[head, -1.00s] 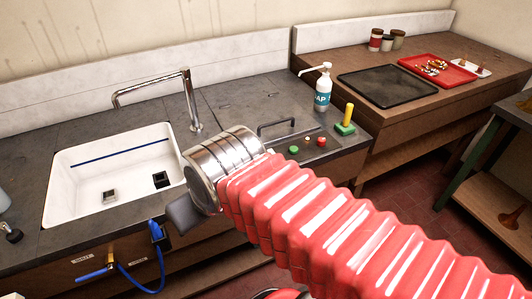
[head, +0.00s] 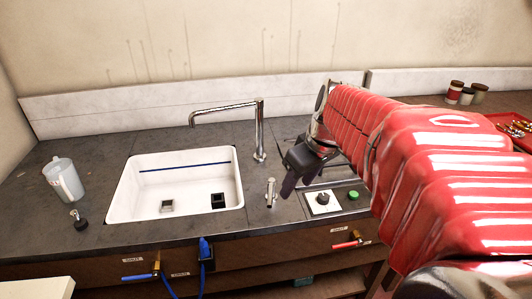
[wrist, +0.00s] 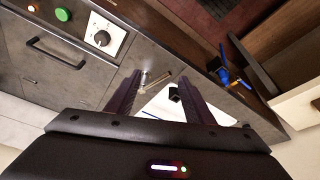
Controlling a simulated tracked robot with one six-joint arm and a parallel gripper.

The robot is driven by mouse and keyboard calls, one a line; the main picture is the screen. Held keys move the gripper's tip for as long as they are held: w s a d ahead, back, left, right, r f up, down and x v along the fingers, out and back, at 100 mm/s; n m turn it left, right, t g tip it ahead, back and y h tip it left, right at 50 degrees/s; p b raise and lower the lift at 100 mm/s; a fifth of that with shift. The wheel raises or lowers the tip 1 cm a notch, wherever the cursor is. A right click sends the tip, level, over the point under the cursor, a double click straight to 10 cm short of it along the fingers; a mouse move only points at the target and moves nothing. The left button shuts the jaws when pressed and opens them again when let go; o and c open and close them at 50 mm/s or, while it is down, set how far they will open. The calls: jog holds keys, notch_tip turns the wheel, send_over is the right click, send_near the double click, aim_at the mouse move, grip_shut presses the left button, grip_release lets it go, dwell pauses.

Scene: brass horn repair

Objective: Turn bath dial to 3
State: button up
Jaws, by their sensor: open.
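The bath dial is a black knob (head: 322,198) on a white square plate (head: 334,208), set in the counter right of the sink. In the wrist view the dial (wrist: 101,38) shows at upper left, with marks around it that are too small to read. My gripper (head: 284,190) is open and empty. It hangs above the counter, left of and behind the dial in the head view, apart from it. In the wrist view my two dark fingers (wrist: 159,78) are spread, with the dial beyond and left of them.
A green button (head: 353,195) sits right of the dial, and a dark handle (wrist: 60,60) lies near it. A small metal tap (head: 270,192) stands left of the dial. The white sink (head: 130,190), tall faucet (head: 259,130) and clear jug (head: 63,180) are further left.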

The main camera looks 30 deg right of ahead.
jog(key=n+y, duration=0.1)
send_near(324, 196)
jog(key=a+v, duration=0.1)
jog(key=v, duration=0.4)
jog(key=shift+s+d+r+n, duration=0.2)
jog(key=shift+s+d+n, duration=0.1)
jog(key=shift+d, duration=0.2)
jog(key=shift+f, duration=0.1)
jog(key=x, duration=1.3)
jog(key=shift+w+f, duration=0.25)
jog(key=shift+w, duration=0.1)
jog(key=shift+c, duration=0.6)
jog(key=c, duration=0.9)
